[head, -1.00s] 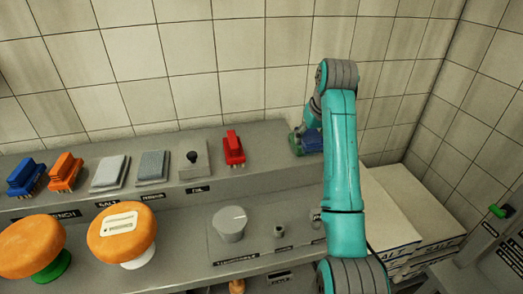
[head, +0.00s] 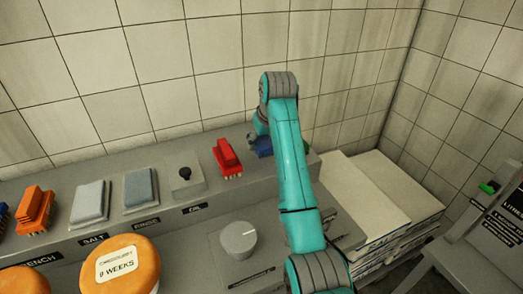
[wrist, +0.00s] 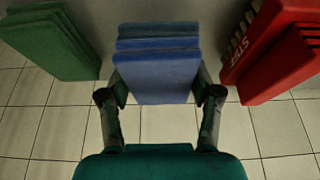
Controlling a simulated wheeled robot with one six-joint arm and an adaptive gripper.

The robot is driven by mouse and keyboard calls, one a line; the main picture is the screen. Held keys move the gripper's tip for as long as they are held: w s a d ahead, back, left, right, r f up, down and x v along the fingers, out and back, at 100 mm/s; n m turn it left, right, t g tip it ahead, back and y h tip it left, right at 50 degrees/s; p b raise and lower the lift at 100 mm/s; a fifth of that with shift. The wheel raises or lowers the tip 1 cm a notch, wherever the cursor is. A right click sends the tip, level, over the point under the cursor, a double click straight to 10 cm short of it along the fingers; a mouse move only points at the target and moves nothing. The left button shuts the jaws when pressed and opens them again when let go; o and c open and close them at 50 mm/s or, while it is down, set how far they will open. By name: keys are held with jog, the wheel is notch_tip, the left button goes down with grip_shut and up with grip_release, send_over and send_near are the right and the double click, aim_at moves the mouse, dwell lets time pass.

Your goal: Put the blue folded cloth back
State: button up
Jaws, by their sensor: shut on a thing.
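The blue folded cloth (wrist: 157,72) sits between the two fingers of my gripper (wrist: 160,98) in the wrist view. My gripper is shut on it. In the head view a small part of the blue cloth (head: 264,148) shows beside my gripper (head: 256,143), at the right end of the grey ledge (head: 165,222). My teal arm hides much of that spot. I cannot tell whether the cloth touches the ledge.
A red brush (head: 227,157) stands close left of my gripper; it also shows in the wrist view (wrist: 275,50). A green folded cloth (wrist: 52,40) lies on the other side. Grey pads (head: 90,203) (head: 141,189) and a black-knobbed block (head: 186,180) line the ledge.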

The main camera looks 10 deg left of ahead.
jog(key=shift+f, duration=1.7)
jog(key=shift+f, duration=0.1)
jog(key=o, duration=1)
jog(key=shift+d, duration=0.1)
